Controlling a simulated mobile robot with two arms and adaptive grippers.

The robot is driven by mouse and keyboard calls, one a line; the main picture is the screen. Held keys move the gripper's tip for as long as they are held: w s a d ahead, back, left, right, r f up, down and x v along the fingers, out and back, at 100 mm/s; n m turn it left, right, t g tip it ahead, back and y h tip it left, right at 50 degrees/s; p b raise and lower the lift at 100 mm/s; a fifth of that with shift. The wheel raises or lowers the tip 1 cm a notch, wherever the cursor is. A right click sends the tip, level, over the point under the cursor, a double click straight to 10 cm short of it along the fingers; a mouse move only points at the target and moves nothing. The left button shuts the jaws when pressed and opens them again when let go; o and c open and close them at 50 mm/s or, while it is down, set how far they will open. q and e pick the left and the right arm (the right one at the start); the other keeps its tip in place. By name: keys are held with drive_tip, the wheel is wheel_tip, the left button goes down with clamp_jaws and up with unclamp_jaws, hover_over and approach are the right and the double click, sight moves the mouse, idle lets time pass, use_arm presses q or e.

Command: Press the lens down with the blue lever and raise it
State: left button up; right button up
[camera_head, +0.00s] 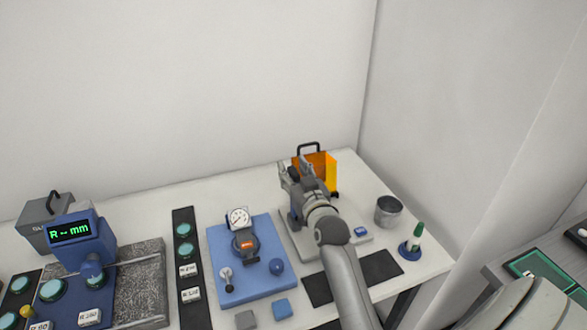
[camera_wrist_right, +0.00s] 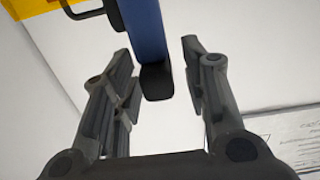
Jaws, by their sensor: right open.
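My right gripper (camera_head: 299,180) is in front of the orange unit at the back right of the table. In the right wrist view its two fingers (camera_wrist_right: 158,48) are spread, with a blue bar with a black end (camera_wrist_right: 146,30), which looks like the blue lever, between them. I see gaps on both sides, so it does not look gripped. A grey instrument base (camera_head: 354,238) lies under my arm, with a small blue part on it. My arm hides most of this instrument. I cannot make out the lens. My left gripper is not in view.
An orange unit with a black handle (camera_head: 322,166) stands behind the gripper. A metal cup (camera_head: 388,211) and a green-tipped tool on a blue stand (camera_head: 411,247) are to the right. A blue plate with a dial gauge (camera_head: 226,287) lies left. A dark mat (camera_head: 380,268) is in front.

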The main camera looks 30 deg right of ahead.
clamp_jaws()
idle(0.3)
